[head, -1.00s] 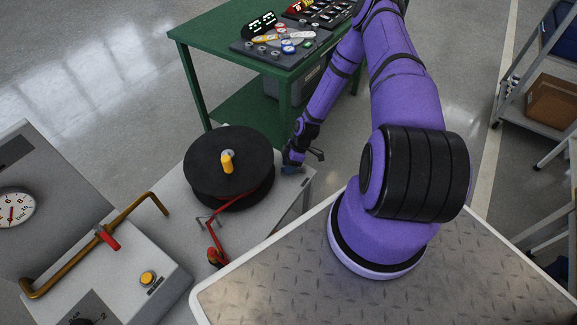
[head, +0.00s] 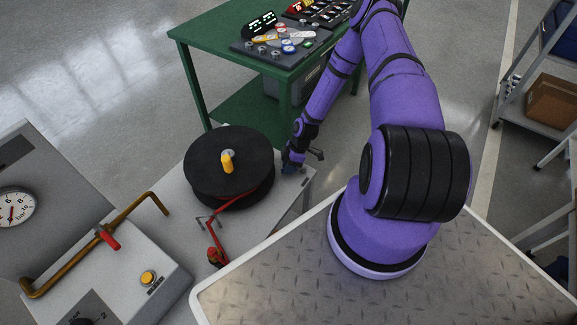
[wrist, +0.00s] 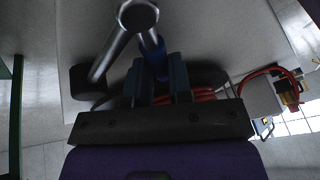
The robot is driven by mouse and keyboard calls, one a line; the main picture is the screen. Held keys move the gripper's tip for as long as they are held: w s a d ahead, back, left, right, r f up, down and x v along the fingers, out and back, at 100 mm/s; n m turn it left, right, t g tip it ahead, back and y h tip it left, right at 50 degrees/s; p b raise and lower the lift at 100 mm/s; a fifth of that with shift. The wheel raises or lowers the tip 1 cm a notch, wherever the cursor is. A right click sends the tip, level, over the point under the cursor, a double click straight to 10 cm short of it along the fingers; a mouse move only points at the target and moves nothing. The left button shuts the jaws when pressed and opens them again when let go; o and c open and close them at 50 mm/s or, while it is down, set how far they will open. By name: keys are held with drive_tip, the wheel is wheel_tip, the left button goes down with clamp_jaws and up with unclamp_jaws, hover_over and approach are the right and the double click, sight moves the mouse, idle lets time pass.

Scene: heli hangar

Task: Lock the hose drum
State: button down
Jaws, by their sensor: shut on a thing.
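The hose drum (head: 215,155) is a black reel with red hose (head: 240,198) wound on it and a yellow crank knob (head: 227,162) on top. It stands on a grey bench. My gripper (head: 291,166) is low beside the drum's right side. In the wrist view, the jaws (wrist: 162,82) are shut on a blue grip (wrist: 153,55) close to a round metal end. A metal rod (wrist: 108,55) slants from that end to a black tip (wrist: 90,82). The dark tip also shows right of my gripper (head: 316,154). The drum's lower side and the exact contact are partly hidden.
Left of the drum, a grey cabinet (head: 125,275) carries a brass pipe with a red handle (head: 108,238), a yellow button and a gauge (head: 13,207). A green table (head: 215,35) with a control panel stands behind. Shelves (head: 545,90) are at the right.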

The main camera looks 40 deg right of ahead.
drive_tip(key=s+n+g, duration=0.1)
drive_tip(key=n, duration=0.1)
drive_tip(key=s+n+g, duration=0.1)
drive_tip(key=n, duration=0.1)
drive_tip(key=shift+s+a+n, duration=0.15)
drive_tip(key=shift+a+n, duration=0.2)
drive_tip(key=shift+n, duration=0.05)
drive_tip(key=shift+s+d+n+g+h, duration=0.1)
drive_tip(key=shift+s+n+g+h, duration=0.4)
drive_tip(key=shift+n, duration=0.55)
drive_tip(key=shift+s+d+n+g+h, duration=0.1)
drive_tip(key=shift+s+n+g+h, duration=0.15)
drive_tip(key=shift+s+n, duration=0.55)
drive_tip(key=shift+w+n, duration=0.2)
drive_tip(key=shift+n, duration=0.15)
drive_tip(key=c, duration=1)
unclamp_jaws()
drive_tip(key=shift+c, duration=0.2)
drive_tip(key=v, duration=1)
drive_tip(key=shift+w+r, duration=0.15)
drive_tip(key=shift+r, duration=0.2)
